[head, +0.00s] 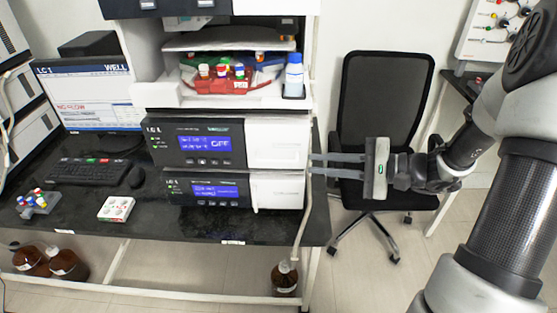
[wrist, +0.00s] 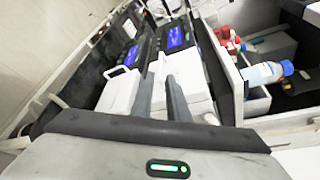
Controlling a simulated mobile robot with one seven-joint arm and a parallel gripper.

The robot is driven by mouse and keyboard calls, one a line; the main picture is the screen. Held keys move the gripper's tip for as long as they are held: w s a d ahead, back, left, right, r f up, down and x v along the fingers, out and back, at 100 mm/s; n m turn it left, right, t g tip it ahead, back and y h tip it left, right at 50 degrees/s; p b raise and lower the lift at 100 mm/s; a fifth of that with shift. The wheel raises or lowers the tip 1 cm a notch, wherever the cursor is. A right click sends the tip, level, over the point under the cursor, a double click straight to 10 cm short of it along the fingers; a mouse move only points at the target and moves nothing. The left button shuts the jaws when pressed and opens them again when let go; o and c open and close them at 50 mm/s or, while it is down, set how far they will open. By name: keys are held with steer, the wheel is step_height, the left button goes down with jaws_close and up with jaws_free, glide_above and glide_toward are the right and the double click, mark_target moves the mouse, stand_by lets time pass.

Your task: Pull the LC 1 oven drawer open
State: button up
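Two stacked modules stand on the bench in the head view, an upper one (head: 196,143) and a lower one (head: 207,190), each with a dark panel, a lit blue display and a white front section at its right. The lower white front (head: 280,192) has a narrow upright handle (head: 254,194) at its left edge. I cannot tell from the small lettering which module is the LC 1 oven. My gripper (head: 314,163) is at the right side of the stack, fingers pointing left, apart and empty. In the wrist view the fingers (wrist: 160,80) point toward the white fronts.
A tray with a red bottle holder (head: 222,84) and a blue-capped bottle (head: 294,75) sits above the stack. A monitor (head: 92,95), keyboard (head: 92,171) and white vial tray (head: 116,209) stand left. A tube runs down the bench's right end. An office chair (head: 385,105) stands behind my gripper.

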mark_target(280, 162)
steer(key=x, duration=1.1)
steer(key=shift+a, duration=0.1)
jaws_close()
steer(key=shift+s+f, duration=0.1)
stand_by(1.0)
